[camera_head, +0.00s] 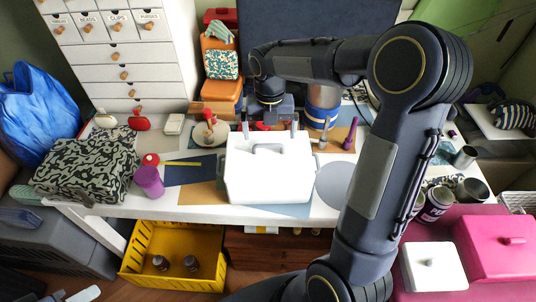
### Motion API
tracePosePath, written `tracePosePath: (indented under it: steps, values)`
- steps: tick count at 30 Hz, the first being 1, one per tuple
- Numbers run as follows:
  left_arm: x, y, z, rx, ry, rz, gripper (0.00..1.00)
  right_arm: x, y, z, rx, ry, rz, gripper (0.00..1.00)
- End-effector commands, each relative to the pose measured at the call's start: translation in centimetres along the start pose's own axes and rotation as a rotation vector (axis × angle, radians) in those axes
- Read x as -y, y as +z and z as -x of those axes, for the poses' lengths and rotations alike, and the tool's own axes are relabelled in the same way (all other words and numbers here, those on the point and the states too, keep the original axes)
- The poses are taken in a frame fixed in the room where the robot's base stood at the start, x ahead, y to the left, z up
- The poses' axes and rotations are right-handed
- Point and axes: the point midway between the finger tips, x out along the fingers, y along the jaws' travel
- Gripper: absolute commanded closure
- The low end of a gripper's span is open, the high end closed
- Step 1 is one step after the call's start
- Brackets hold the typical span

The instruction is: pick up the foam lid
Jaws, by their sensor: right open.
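A white box (269,186) stands near the front edge of the white table. Its top, which looks like the foam lid (285,155), has a grey raised grip in the middle. My right gripper (269,129) is at the back edge of the lid, pointing towards it. Its two light fingers are wide apart, with nothing seen between them. I cannot tell whether the fingers touch the lid. My right arm comes in from the lower right and hides part of the table. My left gripper is not in view.
A patterned bag (90,165) and a purple cup (149,181) stand left on the table. A blue jar (322,105) and an orange container (220,90) stand behind. A yellow crate (172,240) is below. A smaller white box (432,268) and a pink box (500,248) are at right.

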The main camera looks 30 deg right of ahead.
Motion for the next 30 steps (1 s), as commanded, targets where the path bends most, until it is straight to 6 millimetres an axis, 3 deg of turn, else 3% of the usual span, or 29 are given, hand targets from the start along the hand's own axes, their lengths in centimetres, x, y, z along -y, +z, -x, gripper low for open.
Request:
tracePosePath:
  steps: [10, 20, 27, 30]
  values:
    - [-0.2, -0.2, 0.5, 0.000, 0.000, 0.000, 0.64, -0.4, 0.0, -4.8, -0.002, -0.001, -0.003, 0.00]
    - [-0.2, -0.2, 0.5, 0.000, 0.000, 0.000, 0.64, -0.4, 0.0, -5.5, 0.000, 0.001, -0.004, 0.00]
    - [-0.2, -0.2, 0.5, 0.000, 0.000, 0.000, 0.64, -0.4, 0.0, -5.5, 0.001, 0.001, -0.005, 0.31]
    - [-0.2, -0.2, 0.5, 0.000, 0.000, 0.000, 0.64, -0.4, 0.0, -5.4, 0.001, 0.001, -0.005, 0.40]
